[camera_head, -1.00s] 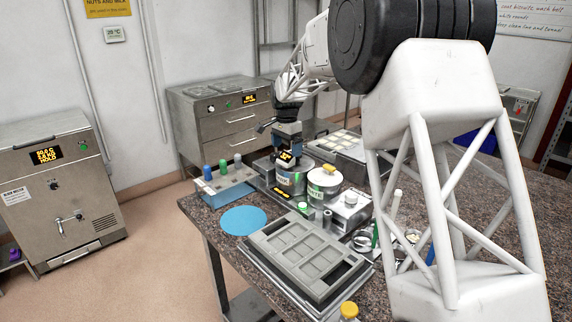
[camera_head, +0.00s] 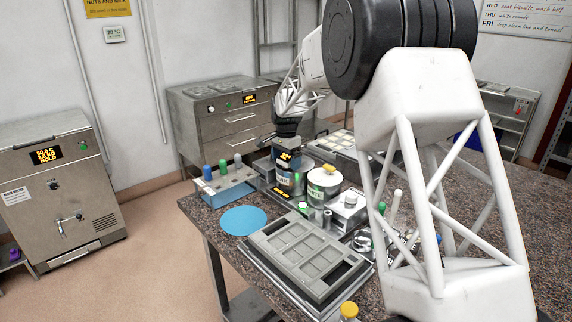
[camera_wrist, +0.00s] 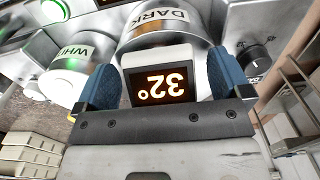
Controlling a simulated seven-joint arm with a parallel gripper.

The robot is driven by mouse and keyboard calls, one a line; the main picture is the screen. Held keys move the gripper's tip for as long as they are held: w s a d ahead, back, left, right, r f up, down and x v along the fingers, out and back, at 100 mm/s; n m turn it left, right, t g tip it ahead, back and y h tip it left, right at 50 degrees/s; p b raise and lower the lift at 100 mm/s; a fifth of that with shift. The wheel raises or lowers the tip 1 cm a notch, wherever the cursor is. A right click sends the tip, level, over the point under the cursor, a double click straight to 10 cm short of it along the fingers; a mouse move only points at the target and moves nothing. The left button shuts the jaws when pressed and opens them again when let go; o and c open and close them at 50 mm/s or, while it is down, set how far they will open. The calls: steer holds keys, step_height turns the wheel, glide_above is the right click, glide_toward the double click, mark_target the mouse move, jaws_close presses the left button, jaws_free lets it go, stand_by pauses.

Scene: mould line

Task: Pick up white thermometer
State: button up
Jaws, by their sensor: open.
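The white thermometer (camera_wrist: 152,57) has a dark screen with orange digits reading 32°, upside down in the wrist view. It is at the pot labelled DARK (camera_wrist: 165,20), in front of its label. My gripper (camera_wrist: 160,65) is open, with one blue finger on each side of the thermometer. Small gaps seem to show between fingers and casing. In the head view my gripper (camera_head: 288,143) points down at the dark pot (camera_head: 291,183). The thermometer's lit screen (camera_head: 287,158) shows there, largely surrounded by my gripper.
The white-chocolate pot (camera_wrist: 70,72) stands close beside, also seen in the head view (camera_head: 323,188). A grey mould (camera_head: 305,255) and blue disc (camera_head: 243,221) lie in front. A dark knob (camera_wrist: 256,58) is at right in the wrist view.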

stand_by(0.3)
steer(key=c, duration=1)
steer(key=shift+r, duration=0.1)
steer(key=shift+r, duration=4.95)
steer(key=shift+s+d, duration=0.45)
steer(key=shift+s+d+f, duration=0.45)
steer(key=shift+s+d, duration=1.7)
steer(key=shift+s, duration=1.05)
steer(key=shift+s+d+f, duration=0.4)
steer(key=shift+s+d, duration=1.7)
steer(key=shift+s, duration=1.15)
steer(key=shift+s+d+f, duration=0.45)
steer(key=shift+s+d, duration=1.7)
steer(key=shift+s, duration=1.05)
